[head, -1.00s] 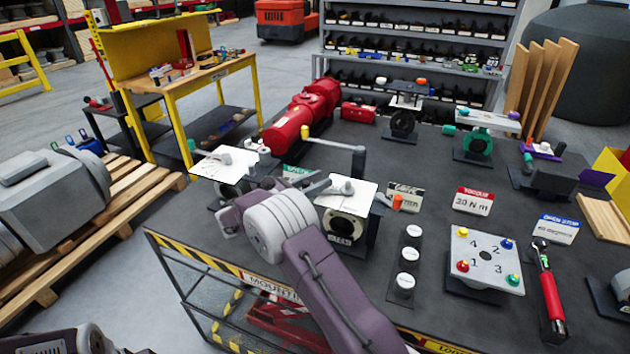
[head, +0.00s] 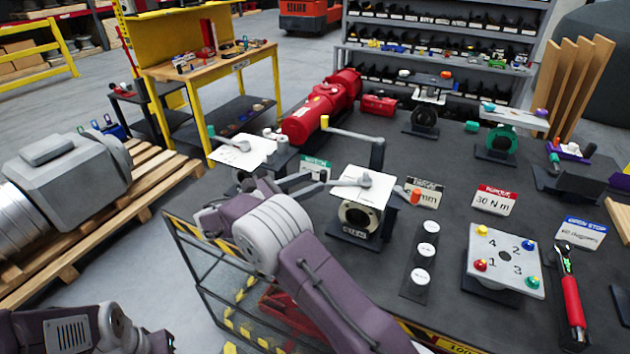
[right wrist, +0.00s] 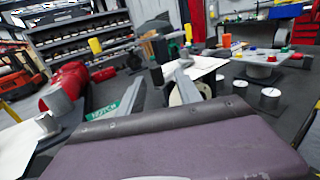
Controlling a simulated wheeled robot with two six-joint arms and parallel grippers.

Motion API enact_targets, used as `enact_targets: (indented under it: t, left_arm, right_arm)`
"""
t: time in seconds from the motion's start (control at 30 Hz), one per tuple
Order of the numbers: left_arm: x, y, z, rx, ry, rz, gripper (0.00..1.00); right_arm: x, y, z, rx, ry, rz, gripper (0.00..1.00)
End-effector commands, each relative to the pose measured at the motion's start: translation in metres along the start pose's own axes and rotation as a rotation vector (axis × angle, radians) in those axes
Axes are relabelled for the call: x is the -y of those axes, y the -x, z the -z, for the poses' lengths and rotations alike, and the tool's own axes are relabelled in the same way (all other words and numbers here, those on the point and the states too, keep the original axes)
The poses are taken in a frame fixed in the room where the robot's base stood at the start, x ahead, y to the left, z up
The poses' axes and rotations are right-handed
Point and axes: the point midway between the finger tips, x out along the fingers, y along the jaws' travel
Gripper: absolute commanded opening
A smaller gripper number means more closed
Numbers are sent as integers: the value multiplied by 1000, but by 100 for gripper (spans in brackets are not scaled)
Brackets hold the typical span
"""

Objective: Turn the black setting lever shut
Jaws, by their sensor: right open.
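A valve actuator (head: 357,214) stands near the table's front edge, with a white plate (head: 378,183) on top and a grey lever (head: 352,181) lying across the plate. I cannot single out a black lever for sure. My right gripper (head: 312,181) is open and empty, just left of the plate, its fingers pointing toward the lever. I cannot tell whether they touch it. In the right wrist view the open fingers (right wrist: 160,88) reach toward the white plate (right wrist: 200,68). My left arm shows at the lower left, but its jaws do not.
A yellow-handled crank (head: 345,133) stands behind the valve. A second white plate (head: 240,152) is to the left, near a red cylinder (head: 322,108). Round white pieces (head: 427,252) and a numbered plate (head: 500,262) are on the right. Bare tabletop lies between the cards.

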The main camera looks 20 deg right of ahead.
Motion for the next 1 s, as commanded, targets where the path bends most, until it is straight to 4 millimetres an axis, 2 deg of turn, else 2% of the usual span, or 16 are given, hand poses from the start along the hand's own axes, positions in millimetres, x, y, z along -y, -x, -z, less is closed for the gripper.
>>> enact_targets:
  t: [0.1, 0.23, 0.27, 0.33, 0.37, 0.47, 0.5, 0.6, 0.63, 0.7, 0.8, 1.0]
  left_arm:
    - [0, 0, 0, 0, 0, 0, 36]
    - [0, 0, 0, 0, 0, 0, 36]
    - [0, 0, 0, 0, 0, 0, 36]
    - [0, 2, 0, 0, 0, 0, 36]
    - [0, 9, 1, 0, 0, 0, 36]
    - [-1, 49, 5, 0, 0, 0, 36]
    - [-1, 70, 7, 0, 0, 0, 36]
    - [-2, 121, 13, -1, 0, 0, 36]
    - [-3, 132, 14, -1, 0, 0, 36]
    - [-3, 154, 16, -1, 0, 0, 36]
    - [-3, 170, 18, 0, 0, 0, 36]
    - [-3, 170, 18, 0, 0, 0, 36]
  right_arm:
    - [0, 0, 0, 0, 0, 0, 41]
    - [-4, 0, 2, -7, 66, -16, 5]
    - [-3, -2, 9, -1, 141, -33, 0]
    - [4, -5, 30, 23, 339, -71, 0]
    - [8, -2, 35, 39, 436, -98, 0]
    - [29, 16, 44, 121, 801, -213, 0]
    - [42, 27, 43, 169, 960, -267, 0]
    - [80, 49, 31, 317, 1309, -391, 0]
    - [90, 54, 26, 358, 1378, -419, 0]
    - [105, 65, 12, 441, 1477, -466, 0]
    - [111, 80, 1, 508, 1515, -506, 0]
    - [109, 91, 2, 533, 1508, -529, 0]
